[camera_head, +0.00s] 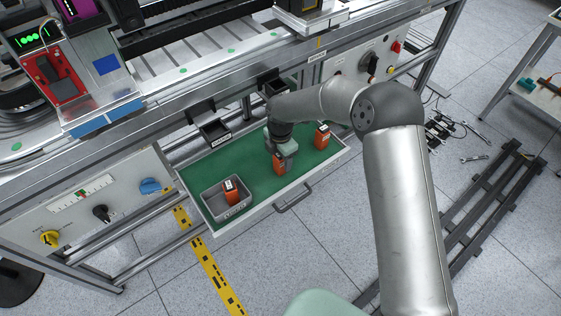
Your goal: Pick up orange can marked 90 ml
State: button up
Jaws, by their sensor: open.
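Three orange cans show in the head view, all with markings too small to read, so I cannot tell which is marked 90 ml. One orange can (279,165) stands on the green mat of the open drawer, directly below my gripper. Another orange can (322,137) stands on the mat to the right. A third orange can (231,194) is inside the grey bin at the drawer's left. My gripper (282,154) is open and points down over the middle can. Its fingers overlap the can's top in the picture; I cannot tell whether they touch it.
The green-lined drawer (198,177) has a raised front edge with a handle (294,200). Small dark bins (215,132) hang at the drawer's back, under the machine bench. Green mat is free between bin and middle can.

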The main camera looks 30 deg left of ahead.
jog(key=shift+f, duration=0.3)
jog(key=c, duration=1.1)
jog(key=shift+r, duration=0.1)
jog(key=shift+r, duration=0.25)
notch_tip(320, 180, up, 2)
jog(key=shift+w, duration=0.1)
jog(key=s+d+r, duration=0.4)
jog(key=d+r, duration=0.1)
jog(key=s+d+r+b, duration=0.1)
jog(key=s+d+r, duration=0.4)
jog(key=shift+s+d+r, duration=0.2)
jog(key=shift+d, duration=0.05)
